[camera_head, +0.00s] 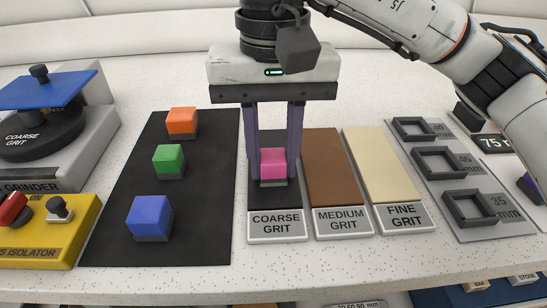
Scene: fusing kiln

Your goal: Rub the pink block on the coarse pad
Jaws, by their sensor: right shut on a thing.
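The pink block (273,163) has a grey lower part and is upright over the dark coarse pad (267,208), which bears a "COARSE GRIT" label. My right gripper (273,165) points straight down, its two purple fingers shut on the block's left and right sides. The block's lower part appears at the pad's surface; I cannot tell whether it presses on it. The gripper body hides the area behind. My left gripper is not in view.
Orange (181,121), green (168,160) and blue (150,217) blocks stand on a black mat (205,240). Medium (331,175) and fine (382,170) pads lie to the right, then a gauge plate with square frames (503,227). A grinder (40,145) and yellow isolator (40,245) stand left.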

